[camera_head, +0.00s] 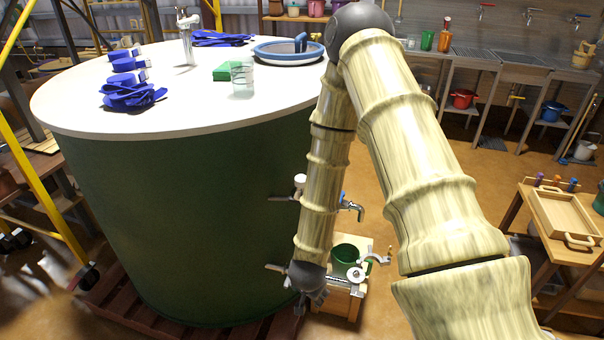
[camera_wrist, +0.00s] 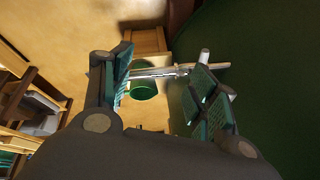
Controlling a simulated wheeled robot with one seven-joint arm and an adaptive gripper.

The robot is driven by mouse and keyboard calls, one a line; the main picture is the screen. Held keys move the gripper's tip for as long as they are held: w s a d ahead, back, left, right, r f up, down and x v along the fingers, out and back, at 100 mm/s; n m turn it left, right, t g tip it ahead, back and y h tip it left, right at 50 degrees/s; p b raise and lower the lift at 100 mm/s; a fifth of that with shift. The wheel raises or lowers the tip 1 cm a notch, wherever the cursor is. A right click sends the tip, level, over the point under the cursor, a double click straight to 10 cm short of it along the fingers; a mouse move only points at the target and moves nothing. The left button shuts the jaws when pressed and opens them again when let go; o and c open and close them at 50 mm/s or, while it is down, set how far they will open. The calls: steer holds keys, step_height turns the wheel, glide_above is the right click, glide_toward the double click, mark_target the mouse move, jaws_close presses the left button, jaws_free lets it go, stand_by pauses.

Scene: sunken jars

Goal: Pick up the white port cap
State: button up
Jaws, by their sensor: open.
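A small white cap-like piece (camera_head: 299,181) shows beside the tank's upper tap in the head view, just left of my arm; I take it for the white port cap. My gripper (camera_head: 312,294) hangs well below it, low beside the green tank. In the wrist view my gripper (camera_wrist: 165,78) is open, with its ribbed finger pads spread and nothing held. A small pale cylinder (camera_wrist: 204,55) shows beyond the right finger; I cannot tell whether it is the same cap. A metal fitting (camera_wrist: 155,72) spans the gap beyond the fingertips, apparently not gripped.
The green tank (camera_head: 180,220) with its white top (camera_head: 190,105) fills the left. A tap (camera_head: 353,208) sticks out behind my arm. A green bucket (camera_head: 345,257) stands on a wooden stool (camera_head: 338,300) close by. A side table (camera_head: 545,250) stands at right; floor between is open.

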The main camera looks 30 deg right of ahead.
steer(key=w+d+r+m+p, duration=0.35)
steer(key=r+m, duration=0.25)
steer(key=r, duration=0.4)
steer(key=w+d+r+m+p, duration=0.3)
steer(key=w+d+r+m, duration=0.15)
steer(key=r, duration=0.55)
steer(key=m+t+y, duration=0.1)
steer(key=m+y, duration=0.1)
steer(key=m, duration=1)
glide_toward(301, 177)
steer(key=s, duration=0.1)
steer(key=shift+m, duration=0.25)
steer(key=shift+d+x, duration=0.15)
steer(key=shift+x, duration=1.35)
steer(key=shift+d+x, duration=0.2)
steer(key=shift+x, duration=1.3)
steer(key=shift+w+a+f+p, duration=0.1)
steer(key=shift+w+f+p, duration=0.3)
steer(key=shift+f, duration=0.2)
steer(key=shift+w+a+f+p, duration=0.1)
steer(key=shift+w+f+p, duration=0.15)
steer(key=shift+w+f, duration=0.3)
steer(key=shift+x, duration=1.15)
steer(key=shift+s+f, duration=0.1)
steer(key=shift+s, duration=0.05)
steer(key=c, duration=1.2)
